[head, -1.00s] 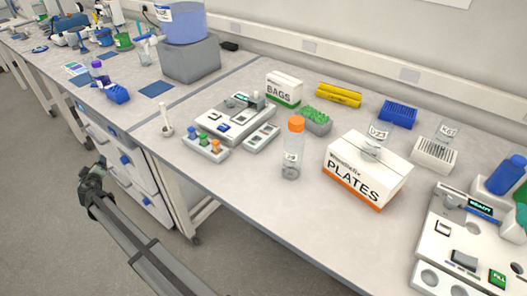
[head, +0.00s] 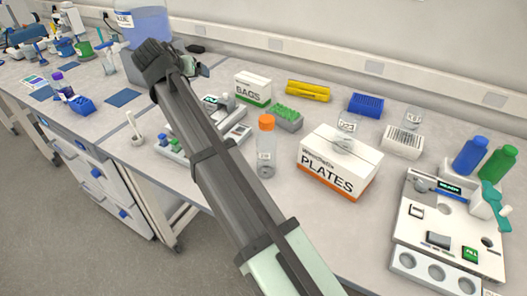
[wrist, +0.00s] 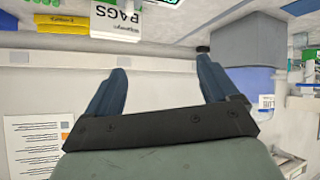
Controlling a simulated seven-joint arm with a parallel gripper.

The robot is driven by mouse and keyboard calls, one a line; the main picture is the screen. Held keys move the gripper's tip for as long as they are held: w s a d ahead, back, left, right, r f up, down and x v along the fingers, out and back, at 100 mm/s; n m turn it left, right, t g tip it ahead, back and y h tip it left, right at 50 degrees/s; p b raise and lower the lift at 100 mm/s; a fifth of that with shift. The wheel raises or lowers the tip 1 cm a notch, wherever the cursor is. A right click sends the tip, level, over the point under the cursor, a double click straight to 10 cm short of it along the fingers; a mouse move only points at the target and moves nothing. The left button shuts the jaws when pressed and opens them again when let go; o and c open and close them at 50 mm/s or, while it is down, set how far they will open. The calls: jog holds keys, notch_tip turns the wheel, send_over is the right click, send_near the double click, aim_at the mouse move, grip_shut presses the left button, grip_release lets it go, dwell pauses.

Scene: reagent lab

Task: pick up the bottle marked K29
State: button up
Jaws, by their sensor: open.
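An orange-capped clear bottle (head: 266,147) stands upright on the bench, left of the PLATES box; its label is too small to read surely. A clear labelled vessel (head: 347,129) shows at the PLATES box. Another (head: 412,118) is at the white rack on the right. I cannot tell which is marked K29. My gripper (head: 188,62) is raised over the back left of the bench, away from these bottles. In the wrist view my gripper (wrist: 162,65) is open, with nothing between its fingers; no bottle marked K29 shows there.
The PLATES box (head: 338,165), BAGS box (head: 253,88), green rack (head: 286,118) and blue rack (head: 365,104) crowd the bench. Blue (head: 470,156) and green (head: 497,165) bottles stand at right. My arm covers part of the small vial rack (head: 172,147). Bare bench lies before the orange-capped bottle.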

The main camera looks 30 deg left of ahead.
jog(key=d+r+g, duration=0.3)
jog(key=d, duration=1.3)
jog(key=n+g, duration=0.3)
jog(key=g, duration=0.1)
send_near(268, 120)
jog(key=x, duration=0.9)
jog(key=shift+x, duration=2.6)
jog(key=shift+s+d, duration=0.1)
jog(key=shift+s, duration=0.05)
jog(key=shift+c, duration=0.5)
jog(key=c, duration=1.4)
jog(key=shift+r, duration=0.1)
